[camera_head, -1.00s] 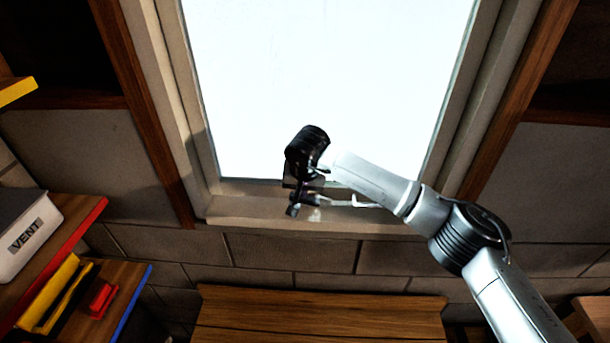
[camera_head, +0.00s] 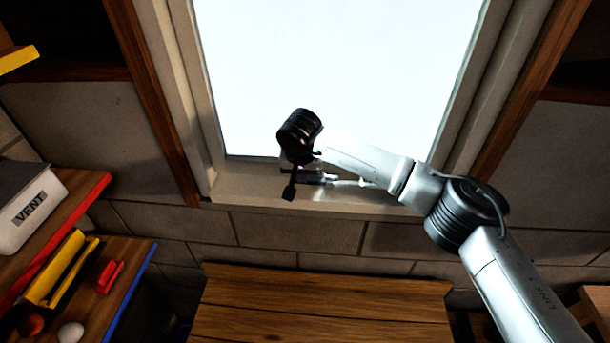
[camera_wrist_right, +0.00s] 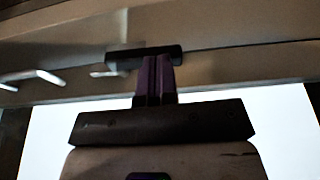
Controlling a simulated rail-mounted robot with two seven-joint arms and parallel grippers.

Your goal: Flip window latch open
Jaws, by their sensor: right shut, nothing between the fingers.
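The window (camera_head: 340,75) fills the upper middle of the head view, with a pale frame and sill (camera_head: 240,185). In the right wrist view a dark bar (camera_wrist_right: 120,58), which looks like the latch handle, lies across the pale frame. My right gripper (camera_head: 300,174) is at the sill, partly hidden by its wrist. In the wrist view its purple fingers (camera_wrist_right: 158,62) are shut with nothing between them. Their tips overlap the dark bar; I cannot tell whether they touch it. My left gripper is not in view.
Pale bent fittings (camera_wrist_right: 35,76) stick out beside the dark bar. A wooden bench top (camera_head: 320,300) lies below the window. The wall under the sill is clear.

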